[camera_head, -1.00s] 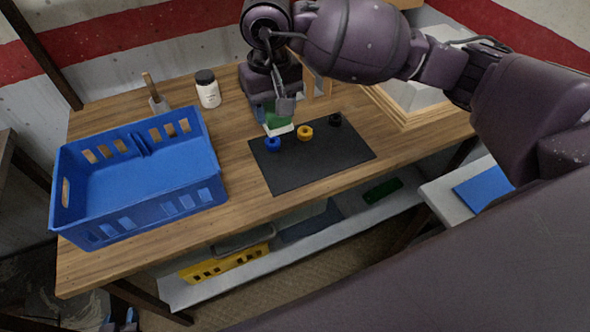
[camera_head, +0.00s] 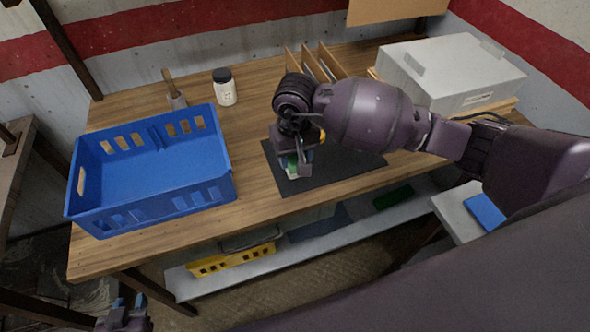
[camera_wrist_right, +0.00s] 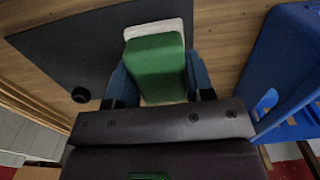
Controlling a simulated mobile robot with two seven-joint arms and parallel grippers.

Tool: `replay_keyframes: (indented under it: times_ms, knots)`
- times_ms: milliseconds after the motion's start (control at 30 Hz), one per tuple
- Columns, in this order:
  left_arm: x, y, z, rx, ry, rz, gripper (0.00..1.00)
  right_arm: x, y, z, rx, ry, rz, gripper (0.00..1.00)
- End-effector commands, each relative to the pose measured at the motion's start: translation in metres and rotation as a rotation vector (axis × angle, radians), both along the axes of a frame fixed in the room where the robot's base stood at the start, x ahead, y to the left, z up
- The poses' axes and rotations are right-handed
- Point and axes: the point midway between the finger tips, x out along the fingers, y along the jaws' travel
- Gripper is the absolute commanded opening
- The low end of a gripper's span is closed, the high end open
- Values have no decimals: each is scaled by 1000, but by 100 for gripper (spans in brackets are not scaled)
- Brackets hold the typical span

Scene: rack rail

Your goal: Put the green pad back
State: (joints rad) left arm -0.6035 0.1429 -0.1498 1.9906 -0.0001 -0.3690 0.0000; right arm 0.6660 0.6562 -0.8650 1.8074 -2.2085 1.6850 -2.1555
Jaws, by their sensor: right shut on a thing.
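The green pad (camera_wrist_right: 158,62), a green block with a white layer on its far side, is between the blue fingers of my right gripper (camera_wrist_right: 159,72) in the wrist view. In the head view, my right gripper (camera_head: 298,163) holds the pad (camera_head: 291,168) over the left part of the black mat (camera_head: 345,172); whether it touches the mat is unclear. A black ring (camera_wrist_right: 81,94) lies on the mat. A yellow ring (camera_head: 322,136) barely shows behind the gripper. My left gripper (camera_head: 128,302) is low at the bottom left, its blue fingertips apart and empty.
A blue crate (camera_head: 223,188) stands left of the mat, with a white jar (camera_head: 225,88) and a wooden-handled tool (camera_head: 174,92) behind it. Wooden dividers (camera_head: 328,62) and a grey box (camera_head: 450,70) stand at the back right. A lower shelf holds a yellow basket (camera_head: 232,261) and a green item (camera_head: 393,196).

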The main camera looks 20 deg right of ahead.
Motion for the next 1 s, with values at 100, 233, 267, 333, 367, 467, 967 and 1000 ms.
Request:
replay_keyframes:
  times_ms: [100, 233, 267, 333, 367, 467, 967, 1000]
  knots:
    - [2, 0, 2, 1, -4, -1, 36, 0, 0, -15, 1, 2, -1, 26]
    - [3, 0, 3, 0, -6, -2, 36, 1, 0, -22, 1, -1, -1, 26]
    - [3, -1, 3, 0, -7, -2, 36, 1, 0, -23, 1, -1, -1, 26]
    - [4, -1, 4, 0, -8, -2, 36, 0, 0, -27, 1, 1, -2, 26]
    - [4, -1, 4, 0, -8, -2, 36, 0, 0, -30, 1, 2, -1, 26]
    - [4, -1, 5, 0, -8, -2, 36, 0, 0, -43, 1, 3, -2, 26]
    - [0, 0, 2, 0, 0, 0, 36, 0, 0, -66, 0, -1, 0, 26]
    - [-1, 0, 0, 0, 2, 0, 36, 0, 0, -67, 0, -1, 0, 26]
